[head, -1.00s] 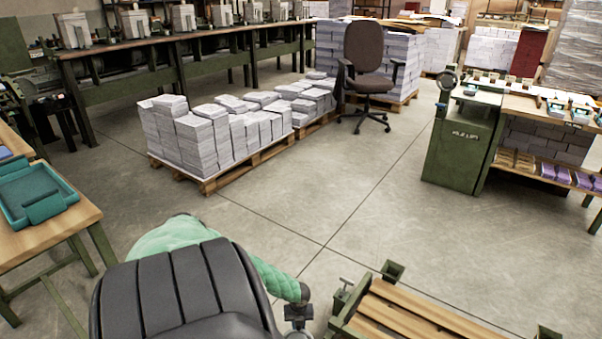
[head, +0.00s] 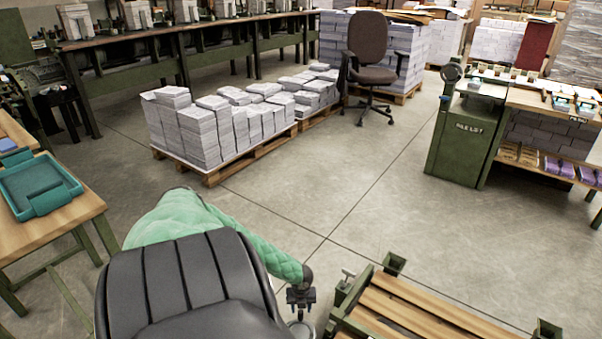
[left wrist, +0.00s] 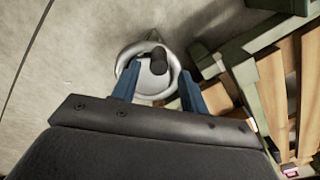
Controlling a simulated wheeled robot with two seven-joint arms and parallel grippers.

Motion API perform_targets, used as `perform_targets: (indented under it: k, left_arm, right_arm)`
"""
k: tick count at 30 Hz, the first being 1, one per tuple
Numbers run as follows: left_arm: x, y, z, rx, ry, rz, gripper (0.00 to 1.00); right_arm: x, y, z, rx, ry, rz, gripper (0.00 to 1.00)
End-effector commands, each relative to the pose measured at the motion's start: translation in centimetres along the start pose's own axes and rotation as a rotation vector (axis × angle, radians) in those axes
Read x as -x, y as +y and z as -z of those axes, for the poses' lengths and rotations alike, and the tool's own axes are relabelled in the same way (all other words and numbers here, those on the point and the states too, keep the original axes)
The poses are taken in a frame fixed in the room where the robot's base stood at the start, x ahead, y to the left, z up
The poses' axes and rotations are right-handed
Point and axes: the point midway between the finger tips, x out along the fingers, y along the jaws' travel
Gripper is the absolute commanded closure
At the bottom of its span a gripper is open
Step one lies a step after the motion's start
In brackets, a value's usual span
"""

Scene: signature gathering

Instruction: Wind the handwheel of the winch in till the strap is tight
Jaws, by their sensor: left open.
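The handwheel shows in the left wrist view as a pale grey ring (left wrist: 123,58) around a light hub, with a dark upright knob (left wrist: 157,60). My left gripper (left wrist: 159,72) is open, with its two blue fingers apart on either side of the knob and over the wheel. I cannot tell whether either finger touches the rim. In the head view my left gripper (head: 301,298) points down beside the green-framed wooden slat stand (head: 430,310). A round grey edge below it is probably the wheel. The strap cannot be made out. My right gripper is not in view.
The stand's green corner post (head: 394,264) is close to the right of my left gripper. A table with a teal tray (head: 40,185) stands left. Paper stacks on a pallet (head: 215,175), an office chair (head: 368,60) and a green cabinet (head: 460,140) stand farther off. The floor between is clear.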

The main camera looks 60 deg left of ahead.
Motion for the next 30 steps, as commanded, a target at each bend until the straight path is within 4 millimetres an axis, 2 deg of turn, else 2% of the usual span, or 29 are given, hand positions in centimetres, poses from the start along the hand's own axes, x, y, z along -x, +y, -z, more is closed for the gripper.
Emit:
perform_targets:
  k: [3,9,20,30]
  left_arm:
    - [1.5,0.0,0.0,-0.002,0.000,0.000,0.56]
    - [2.5,0.0,0.0,0.000,0.000,0.000,0.56]
    - [2.6,0.0,0.0,0.000,0.000,0.000,0.56]
    - [2.6,0.0,0.0,0.031,0.000,0.000,0.56]
  right_arm:
    - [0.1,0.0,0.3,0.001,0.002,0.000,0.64]
    - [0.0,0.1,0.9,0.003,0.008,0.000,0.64]
    - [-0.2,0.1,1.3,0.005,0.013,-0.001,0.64]
    - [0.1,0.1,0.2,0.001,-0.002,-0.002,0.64]
